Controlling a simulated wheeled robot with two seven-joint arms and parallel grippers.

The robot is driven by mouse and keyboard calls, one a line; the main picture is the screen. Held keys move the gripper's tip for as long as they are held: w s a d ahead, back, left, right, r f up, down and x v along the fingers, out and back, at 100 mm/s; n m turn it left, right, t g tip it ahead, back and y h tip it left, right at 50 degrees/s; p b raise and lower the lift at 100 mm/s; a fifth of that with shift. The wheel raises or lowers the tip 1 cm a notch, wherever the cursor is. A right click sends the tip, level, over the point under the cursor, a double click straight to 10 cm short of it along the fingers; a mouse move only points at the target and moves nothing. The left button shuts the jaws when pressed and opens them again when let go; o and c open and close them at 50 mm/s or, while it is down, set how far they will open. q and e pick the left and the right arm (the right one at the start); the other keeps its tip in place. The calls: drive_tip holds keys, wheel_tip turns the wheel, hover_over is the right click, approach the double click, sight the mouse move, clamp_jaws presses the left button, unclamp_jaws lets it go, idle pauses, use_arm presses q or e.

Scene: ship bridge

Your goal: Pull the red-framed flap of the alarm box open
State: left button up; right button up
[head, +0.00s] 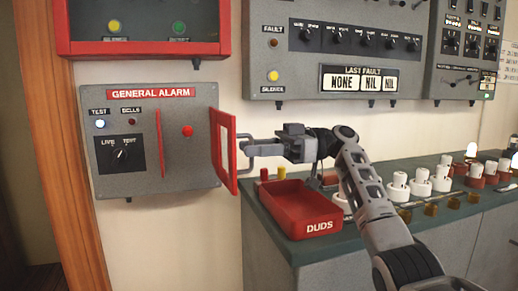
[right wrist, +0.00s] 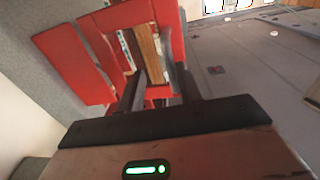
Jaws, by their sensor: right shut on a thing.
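The grey alarm box (head: 150,143), labelled GENERAL ALARM, hangs on the wall at the left of the head view. Its red-framed flap (head: 234,172) stands swung out from the box's right side, far from flat against the face. The red button (head: 187,131) is uncovered. My right gripper (head: 258,147) is right of the flap, shut on its handle. In the right wrist view the red flap frame (right wrist: 125,16) lies just ahead of my right gripper's fingers (right wrist: 158,85); the exact contact is hard to see. My left gripper is out of view.
A red DUDS tray (head: 300,212) sits on the green-topped console (head: 262,232) below my right arm. White lamp holders stand along the console to the right. Grey panels (head: 335,70) and a red-framed panel (head: 140,49) hang above. Wall space between box and console is bare.

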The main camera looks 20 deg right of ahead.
drive_tip(key=shift+d+f, duration=0.15)
idle(0.3)
drive_tip(key=s+d, duration=0.1)
drive_tip(key=d, duration=0.6)
drive_tip(key=shift+d, duration=0.25)
